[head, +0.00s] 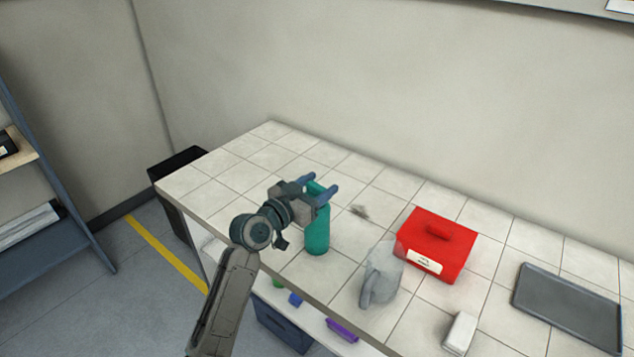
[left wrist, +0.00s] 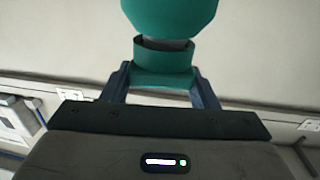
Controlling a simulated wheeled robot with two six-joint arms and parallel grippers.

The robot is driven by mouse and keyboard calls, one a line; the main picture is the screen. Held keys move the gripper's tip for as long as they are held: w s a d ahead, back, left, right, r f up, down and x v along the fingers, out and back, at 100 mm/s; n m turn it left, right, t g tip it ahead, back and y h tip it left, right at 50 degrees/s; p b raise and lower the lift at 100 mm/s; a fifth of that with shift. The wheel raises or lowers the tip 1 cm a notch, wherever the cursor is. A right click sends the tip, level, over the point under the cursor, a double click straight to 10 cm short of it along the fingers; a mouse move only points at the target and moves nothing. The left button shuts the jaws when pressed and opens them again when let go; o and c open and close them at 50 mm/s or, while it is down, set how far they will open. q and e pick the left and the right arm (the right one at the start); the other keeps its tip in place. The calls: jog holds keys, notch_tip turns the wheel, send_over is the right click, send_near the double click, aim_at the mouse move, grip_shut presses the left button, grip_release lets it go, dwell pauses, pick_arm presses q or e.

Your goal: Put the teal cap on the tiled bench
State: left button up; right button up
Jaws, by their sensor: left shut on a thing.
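The teal cap (head: 316,187) is between the two blue fingers of my left gripper (head: 320,187), which is shut on it above the tiled bench (head: 215,193). A teal bottle (head: 317,232) stands upright on the bench just below the cap. In the left wrist view, the cap (left wrist: 163,75) sits between the fingers of the left gripper (left wrist: 162,82). The wide teal bottle part (left wrist: 170,14) fills the top there, with a grey strip between it and the cap. I cannot tell whether cap and bottle are apart. My right gripper is not in view.
Right of the bottle stand a translucent grey jug (head: 382,275), a red box (head: 438,241) with a label, a white block (head: 460,332) and a dark tray (head: 568,306). The bench's left end is clear. A wall (head: 350,90) runs behind the bench.

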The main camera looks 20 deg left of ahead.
pick_arm(q)
jog(key=shift+f+b, duration=0.4)
jog(key=shift+b, duration=0.05)
jog(key=shift+s+f+b, duration=0.15)
jog(key=shift+f+b, duration=0.15)
jog(key=o, duration=1)
jog(key=shift+o, duration=0.2)
jog(key=shift+w, duration=0.25)
